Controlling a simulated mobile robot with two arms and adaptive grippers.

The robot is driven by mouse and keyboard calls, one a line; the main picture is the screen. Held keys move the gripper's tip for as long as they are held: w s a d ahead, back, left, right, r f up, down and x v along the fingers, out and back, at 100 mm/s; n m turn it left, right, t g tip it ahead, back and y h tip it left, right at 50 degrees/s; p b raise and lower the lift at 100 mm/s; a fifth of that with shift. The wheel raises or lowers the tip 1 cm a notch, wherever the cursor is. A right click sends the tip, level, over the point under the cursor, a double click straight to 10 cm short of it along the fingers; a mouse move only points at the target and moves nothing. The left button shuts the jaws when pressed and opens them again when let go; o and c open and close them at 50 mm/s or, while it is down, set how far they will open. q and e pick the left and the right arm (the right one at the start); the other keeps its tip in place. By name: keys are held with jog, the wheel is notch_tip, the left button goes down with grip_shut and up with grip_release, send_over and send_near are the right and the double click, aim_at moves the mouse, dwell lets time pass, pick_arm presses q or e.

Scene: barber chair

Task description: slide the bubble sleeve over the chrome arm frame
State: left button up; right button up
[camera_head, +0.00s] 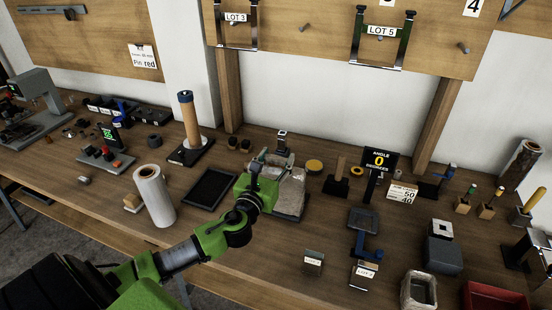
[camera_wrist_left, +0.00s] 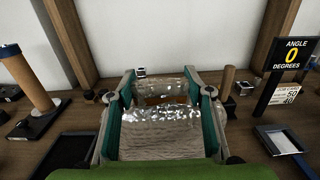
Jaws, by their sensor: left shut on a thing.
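My left gripper (camera_head: 273,165) reaches over the middle of the bench. It is shut on the clear, crinkled bubble sleeve (camera_head: 289,196). In the left wrist view the sleeve (camera_wrist_left: 160,140) lies between the two teal-padded fingers (camera_wrist_left: 160,84), with a brownish gap showing in its upper part. A dark base or mat edge shows beneath it in the head view. Two chrome frames hang on the wooden board: one tagged LOT 3 (camera_head: 256,28), one tagged LOT 5 (camera_head: 407,40). I cannot tell whether a frame is inside the sleeve. My right gripper is not in view.
An angle display (camera_head: 375,161) reading 0 stands right of the gripper, with a blue stand (camera_head: 368,247) in front. A black tray (camera_head: 209,189), a white roll (camera_head: 154,195) and a spool post (camera_head: 190,120) stand left. Several small blocks and tools crowd the right end.

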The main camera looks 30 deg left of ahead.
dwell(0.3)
pick_arm(q)
jog(key=o, duration=1)
jog(key=v, duration=1.2)
jog(key=shift+r, duration=0.1)
